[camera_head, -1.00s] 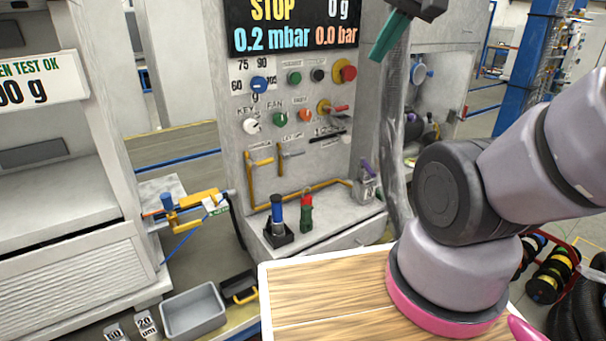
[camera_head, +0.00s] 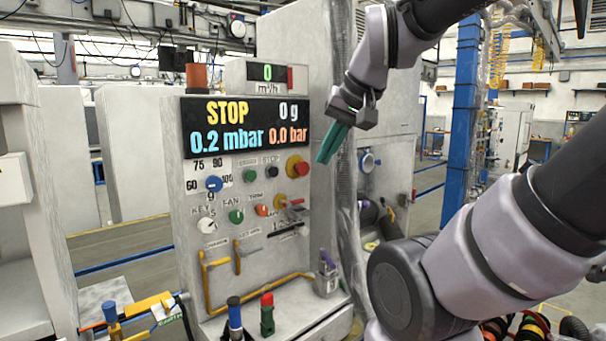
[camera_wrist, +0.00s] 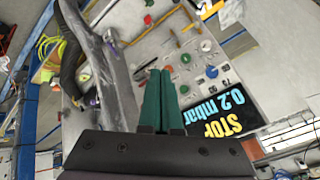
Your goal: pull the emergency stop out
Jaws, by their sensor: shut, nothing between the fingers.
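The emergency stop (camera_head: 298,167) is a red round button on a yellow base, at the right end of the upper row of controls on the grey panel (camera_head: 185,190). It stands just below the display's right end. My gripper (camera_head: 322,160) has green fingers, shut and empty, pointing down and left. Its tips are just right of the button in the head view and appear apart from it; the depth between them is hard to judge. In the wrist view the green fingers (camera_wrist: 160,74) are side by side, and I cannot make out the button there.
The black display (camera_head: 246,126) is just left of my gripper. A red-handled yellow switch (camera_head: 287,203) is below the button. Yellow pipe (camera_head: 245,290) runs along the lower panel. A grey hose (camera_head: 346,210) hangs right of the panel.

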